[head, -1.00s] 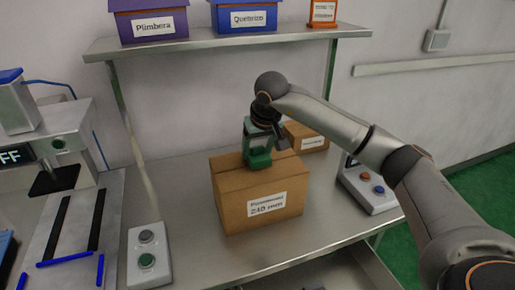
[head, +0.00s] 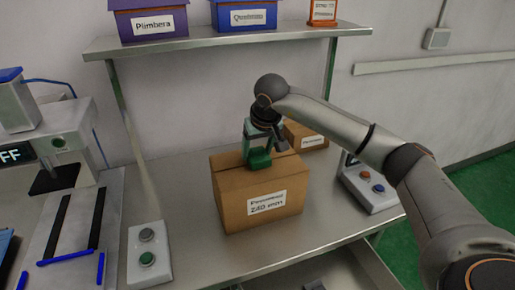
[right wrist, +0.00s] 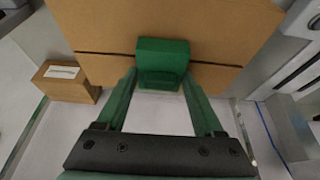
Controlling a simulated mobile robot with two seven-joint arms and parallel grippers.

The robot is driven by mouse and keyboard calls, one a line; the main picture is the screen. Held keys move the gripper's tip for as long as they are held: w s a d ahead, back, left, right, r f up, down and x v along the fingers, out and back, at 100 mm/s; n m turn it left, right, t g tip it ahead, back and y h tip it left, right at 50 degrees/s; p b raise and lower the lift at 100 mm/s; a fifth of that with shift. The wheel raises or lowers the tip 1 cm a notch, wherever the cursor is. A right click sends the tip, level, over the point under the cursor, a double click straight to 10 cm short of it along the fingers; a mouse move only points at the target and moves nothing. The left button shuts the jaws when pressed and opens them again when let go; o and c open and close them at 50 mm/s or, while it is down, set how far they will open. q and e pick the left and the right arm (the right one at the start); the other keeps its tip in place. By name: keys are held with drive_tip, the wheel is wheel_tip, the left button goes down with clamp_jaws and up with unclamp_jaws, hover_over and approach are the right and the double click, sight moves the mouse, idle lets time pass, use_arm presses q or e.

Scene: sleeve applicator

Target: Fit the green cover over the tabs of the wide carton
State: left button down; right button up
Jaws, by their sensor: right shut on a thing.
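The wide carton (head: 262,205) is a brown box with a white label, upright on the steel table. The green cover (head: 259,158) is a small block at the carton's top; in the right wrist view (right wrist: 163,55) it sits across the dark seam in the carton's top. My right gripper (head: 259,150) is shut on the green cover from above, with a finger on each side of it in the right wrist view (right wrist: 160,82). The cover seems to touch the carton top. The tabs are hidden beneath it. My left gripper is not in view.
A smaller brown carton (head: 307,137) stands behind the wide one. A shelf (head: 228,42) with bins hangs above.

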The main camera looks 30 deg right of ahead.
drive_tip(key=shift+f, duration=0.1)
idle(0.7)
drive_tip(key=o, duration=1.4)
drive_tip(key=shift+c, duration=0.2)
drive_tip(key=shift+r+p, duration=3)
drive_tip(key=shift+r, duration=0.45)
